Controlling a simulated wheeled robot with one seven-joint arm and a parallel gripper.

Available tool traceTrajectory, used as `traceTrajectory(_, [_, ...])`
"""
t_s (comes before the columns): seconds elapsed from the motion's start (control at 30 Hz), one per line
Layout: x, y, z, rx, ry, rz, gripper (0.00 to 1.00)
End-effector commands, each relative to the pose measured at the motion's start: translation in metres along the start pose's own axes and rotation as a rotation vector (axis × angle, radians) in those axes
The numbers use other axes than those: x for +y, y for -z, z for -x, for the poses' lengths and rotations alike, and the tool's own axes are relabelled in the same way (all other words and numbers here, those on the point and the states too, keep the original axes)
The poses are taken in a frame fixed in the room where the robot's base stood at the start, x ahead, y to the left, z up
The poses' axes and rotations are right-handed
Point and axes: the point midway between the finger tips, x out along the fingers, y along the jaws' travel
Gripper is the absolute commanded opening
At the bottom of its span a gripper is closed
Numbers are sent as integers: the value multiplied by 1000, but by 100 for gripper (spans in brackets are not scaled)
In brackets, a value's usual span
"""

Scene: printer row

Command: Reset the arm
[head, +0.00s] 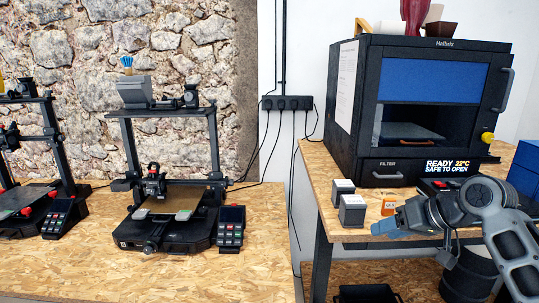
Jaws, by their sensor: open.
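My gripper (380,228), with blue fingertips, is at the lower right in the head view. It points left, near the front edge of the right-hand table. It is open, and I see nothing between its fingers. My grey arm comes in from the right edge and bends down towards the gripper. Two small white-and-grey boxes (351,211) are just left of and behind the fingertips. A small orange item (389,205) is close behind the gripper, partly hidden by it.
A black enclosed printer (345,110) stands on the right table (325,185), its display reading "READY 22°C SAFE TO OPEN". An open-frame printer (165,232) and part of another (30,195) stand on the left table (265,235). A gap separates the tables. Blue boxes (524,170) are at far right.

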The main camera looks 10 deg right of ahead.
Motion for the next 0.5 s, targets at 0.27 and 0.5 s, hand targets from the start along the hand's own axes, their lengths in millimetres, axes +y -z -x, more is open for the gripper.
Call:
traceTrajectory(0.27, [-85,-45,-58,217,128,-89,48])
traceTrajectory(0.5, [-132,-105,-77,368,148,-184,48])
